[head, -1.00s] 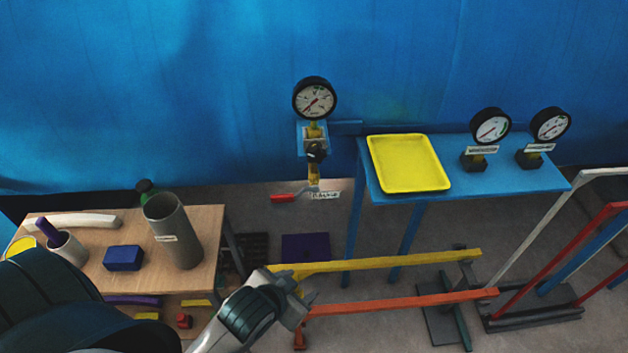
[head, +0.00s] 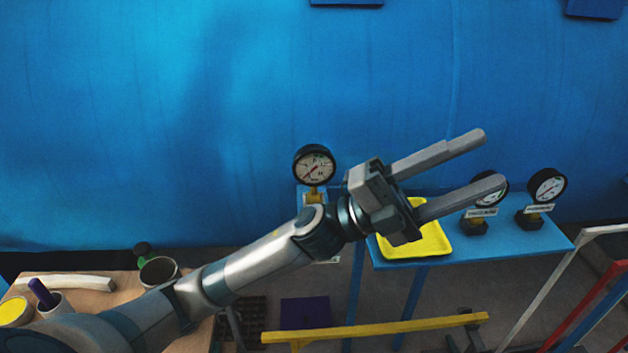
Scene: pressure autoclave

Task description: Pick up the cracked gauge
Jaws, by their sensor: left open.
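Three round black-rimmed gauges show in the head view. One gauge (head: 314,166) stands on the brass valve fitting left of the blue table. A middle gauge (head: 491,189), partly hidden by a finger, and a right gauge (head: 547,186) stand on dark bases on the table. Cracks are too small to make out, so I cannot tell which gauge is cracked. My left gripper (head: 487,160) is open and empty, its fingers pointing right in front of the table, with tips near the middle gauge in the picture. My right gripper is out of view.
A yellow tray (head: 432,242) lies on the blue table (head: 529,242), partly behind my gripper. A wooden table (head: 100,302) with cups and a grey cylinder (head: 158,272) is at lower left. Yellow (head: 375,329), white and red rails stand in front.

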